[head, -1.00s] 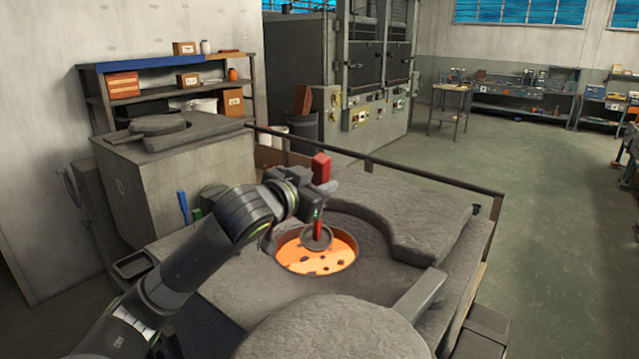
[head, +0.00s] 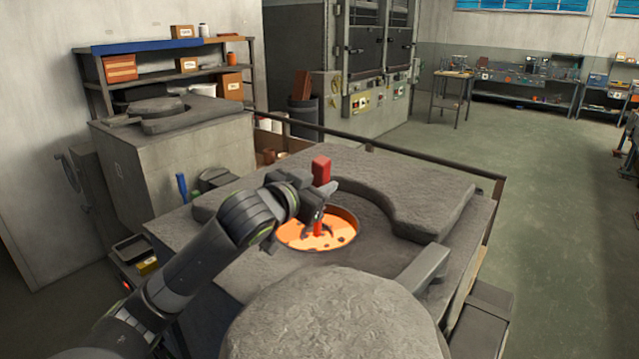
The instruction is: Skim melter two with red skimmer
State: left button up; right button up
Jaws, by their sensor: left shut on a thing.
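The melter in front of me (head: 225,275) has a round opening with glowing orange melt (head: 338,236), and dark bits float on its surface. My left gripper (head: 322,190) is over the opening, shut on the red skimmer (head: 321,170). The skimmer stands roughly upright, with its red handle top above the fingers and its lower end down at the melt. The skimmer's head is mostly hidden, so I cannot tell how deep it sits. No number shows on the melter. My right gripper is not in view.
A round grey lid (head: 335,315) lies at the near side of the opening. A raised grey slab (head: 430,200) curves round its far right. A second covered melter (head: 170,150) stands at the left, before a shelf (head: 160,75). A dark rail (head: 380,147) runs behind. Floor at right is clear.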

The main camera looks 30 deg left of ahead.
pick_arm(q)
jog(key=shift+s+d+r+p, duration=0.1)
jog(key=shift+s+d+p, duration=0.25)
jog(key=shift+s, duration=0.35)
jog(key=shift+s+d+p, duration=0.25)
jog(key=shift+s+p, duration=0.05)
jog(key=shift+s, duration=0.4)
jog(key=shift+s+d+p, duration=0.25)
jog(key=shift+s+p, duration=0.05)
jog(key=shift+s, duration=0.35)
jog(key=shift+w, duration=0.15)
jog(key=w, duration=0.6)
jog(key=shift+w+d, duration=0.2)
jog(key=shift+d, duration=0.05)
jog(key=shift+a, duration=0.1)
jog(key=shift+w+a+p, duration=0.1)
jog(key=shift+a+p, duration=0.6)
jog(key=shift+a, duration=1.45)
